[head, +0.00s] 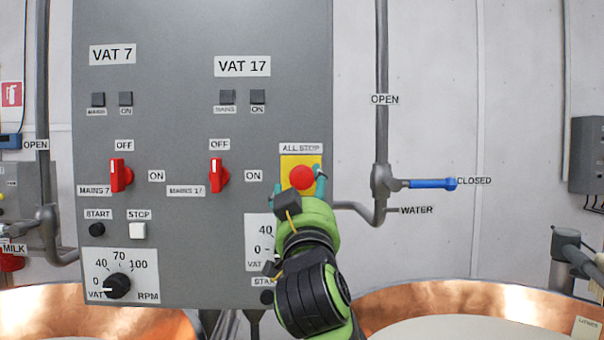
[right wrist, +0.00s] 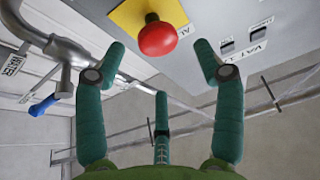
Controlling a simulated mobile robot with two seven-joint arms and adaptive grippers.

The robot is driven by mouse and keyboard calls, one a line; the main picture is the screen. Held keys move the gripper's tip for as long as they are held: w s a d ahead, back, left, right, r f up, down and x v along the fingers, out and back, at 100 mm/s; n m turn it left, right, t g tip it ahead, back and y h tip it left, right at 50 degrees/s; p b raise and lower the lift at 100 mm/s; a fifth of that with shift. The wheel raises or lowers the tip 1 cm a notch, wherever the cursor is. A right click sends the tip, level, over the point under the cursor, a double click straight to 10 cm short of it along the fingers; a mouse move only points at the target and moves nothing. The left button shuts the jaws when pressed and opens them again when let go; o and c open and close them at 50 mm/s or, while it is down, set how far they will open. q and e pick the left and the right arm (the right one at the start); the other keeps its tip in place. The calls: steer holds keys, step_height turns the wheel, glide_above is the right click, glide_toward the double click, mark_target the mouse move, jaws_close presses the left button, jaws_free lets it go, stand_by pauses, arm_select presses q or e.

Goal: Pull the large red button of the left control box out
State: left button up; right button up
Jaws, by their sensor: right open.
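The large red button (head: 301,177) sits on a yellow plate (head: 308,162) under the ALL STOP label, at the lower right of the grey control box (head: 200,60). In the right wrist view the red button (right wrist: 158,37) stands out from its yellow plate on a short stem. My right gripper (head: 300,182) is in front of the button, with its green fingers spread to either side of it. In the right wrist view the fingers (right wrist: 160,55) are apart, nothing is between them, and the button is just beyond their tips. My left gripper is not in view.
Red switches (head: 120,175) and (head: 218,175) the second red switch stand left of the button. A pipe with a blue valve handle (head: 432,184) runs to the right. Copper vats (head: 480,298) lie below. Another grey box (head: 587,155) hangs at the far right.

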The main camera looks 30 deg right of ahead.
mark_target(302, 177)
steer(key=p+x, duration=0.4)
steer(key=x, duration=0.2)
steer(key=shift+d, duration=0.1)
steer(key=shift+w+d, duration=0.1)
steer(key=shift+w, duration=0.2)
steer(key=c, duration=0.3)
steer(key=shift+r, duration=0.15)
jaws_close()
